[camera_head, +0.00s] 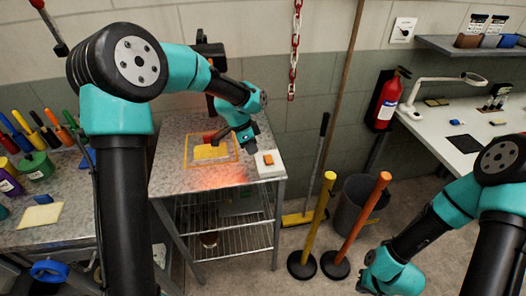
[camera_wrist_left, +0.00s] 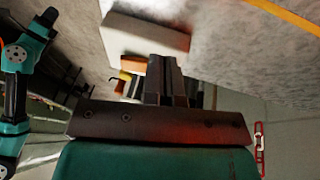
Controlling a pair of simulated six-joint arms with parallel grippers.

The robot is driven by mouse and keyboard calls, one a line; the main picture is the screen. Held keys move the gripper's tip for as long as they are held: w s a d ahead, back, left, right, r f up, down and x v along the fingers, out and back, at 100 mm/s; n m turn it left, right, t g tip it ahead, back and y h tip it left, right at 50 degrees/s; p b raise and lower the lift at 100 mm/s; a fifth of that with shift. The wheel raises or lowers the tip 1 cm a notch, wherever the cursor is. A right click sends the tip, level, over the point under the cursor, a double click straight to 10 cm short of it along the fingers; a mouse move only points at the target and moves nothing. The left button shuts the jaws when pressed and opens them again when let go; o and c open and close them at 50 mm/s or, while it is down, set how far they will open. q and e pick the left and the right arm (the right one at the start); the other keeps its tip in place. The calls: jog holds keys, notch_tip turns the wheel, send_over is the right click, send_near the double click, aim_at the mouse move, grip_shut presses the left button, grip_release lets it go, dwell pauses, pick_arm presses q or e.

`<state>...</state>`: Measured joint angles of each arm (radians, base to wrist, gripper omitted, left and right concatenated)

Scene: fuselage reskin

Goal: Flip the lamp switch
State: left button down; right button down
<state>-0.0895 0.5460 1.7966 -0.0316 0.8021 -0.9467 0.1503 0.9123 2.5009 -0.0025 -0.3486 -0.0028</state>
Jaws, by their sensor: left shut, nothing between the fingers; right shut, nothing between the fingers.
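The switch is a white box (camera_head: 269,163) with an orange rocker (camera_head: 268,159), on the right front part of the metal-topped table. In the left wrist view the white box (camera_wrist_left: 135,36) is just beyond the fingertips, with its orange rocker (camera_wrist_left: 133,63) partly hidden behind them. My left gripper (camera_head: 251,147) is shut and empty, pointing down beside the box's back left edge; I cannot tell whether it touches. Its shut fingers (camera_wrist_left: 166,78) fill the middle of the wrist view. My right arm is at the lower right; its gripper is not visible.
A yellow-outlined area with a pale panel (camera_head: 211,152) lies left of the switch, partly under my left arm. A red-orange glow (camera_head: 212,179) lights the tabletop (camera_head: 175,185). Yellow (camera_head: 316,220) and orange (camera_head: 362,222) posts stand right of the table.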

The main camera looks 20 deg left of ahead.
pick_arm(q)
jog(key=a, duration=0.7)
jog(key=shift+a, duration=0.25)
